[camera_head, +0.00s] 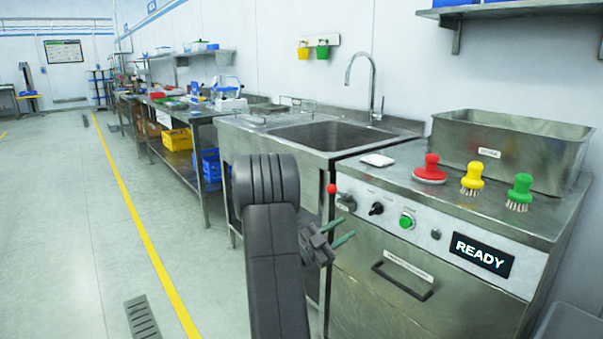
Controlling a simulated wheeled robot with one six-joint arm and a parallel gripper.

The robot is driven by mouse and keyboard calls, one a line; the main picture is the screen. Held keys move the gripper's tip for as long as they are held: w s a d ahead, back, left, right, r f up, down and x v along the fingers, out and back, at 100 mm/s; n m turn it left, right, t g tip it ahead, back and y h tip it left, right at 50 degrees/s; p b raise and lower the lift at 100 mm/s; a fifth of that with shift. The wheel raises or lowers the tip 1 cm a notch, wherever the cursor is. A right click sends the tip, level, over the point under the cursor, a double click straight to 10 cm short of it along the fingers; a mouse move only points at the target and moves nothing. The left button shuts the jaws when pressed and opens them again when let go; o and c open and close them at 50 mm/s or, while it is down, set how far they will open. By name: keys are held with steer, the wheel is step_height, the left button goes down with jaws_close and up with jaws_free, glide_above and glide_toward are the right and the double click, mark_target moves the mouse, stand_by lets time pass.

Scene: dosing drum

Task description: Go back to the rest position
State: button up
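My gripper (341,231) is in the lower middle of the head view, at the end of my dark grey arm. Its two green-tipped fingers are apart, with nothing seen between them. They point right, toward the front of the steel dosing machine (385,290), and appear close to its left front edge. Whether they touch it cannot be told. My arm hides part of the sink unit's front.
The machine's panel has a red-tipped lever (332,189), black knob (376,209), green button (406,221) and READY display (481,255). Red (431,168), yellow (472,178) and green (520,190) handled tools stand on top near a steel bin (510,150). Floor at left (60,230) is clear.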

mark_target(368, 214)
steer(key=v, duration=0.4)
steer(key=b+x, duration=0.1)
steer(key=x, duration=1.2)
steer(key=shift+w+d+r+b, duration=0.1)
steer(key=shift+d+b, duration=0.2)
steer(key=shift+a+r+n+t+p, duration=0.1)
steer(key=shift+r+n+t+p, duration=0.15)
steer(key=shift+n+t+p, duration=0.45)
steer(key=n+t+p, duration=0.1)
steer(key=n+p, duration=0.1)
steer(key=n+y+p, duration=0.1)
steer(key=n+p, duration=0.2)
steer(key=shift+n+t+p, duration=0.3)
steer(key=shift+t, duration=0.1)
steer(key=n+t+y+p, duration=0.1)
steer(key=n+p, duration=0.2)
steer(key=p, duration=0.1)
steer(key=n+t+y+p, duration=0.1)
steer(key=n+p, duration=0.2)
steer(key=p, duration=0.1)
steer(key=shift+s+n+t, duration=0.2)
steer(key=shift+n+t, duration=0.1)
steer(key=shift+t, duration=0.1)
steer(key=shift+f+y, duration=0.1)
steer(key=shift+y, duration=0.4)
steer(key=shift+f+n+p, duration=0.15)
steer(key=shift+n+p, duration=0.4)
steer(key=shift+n, duration=0.05)
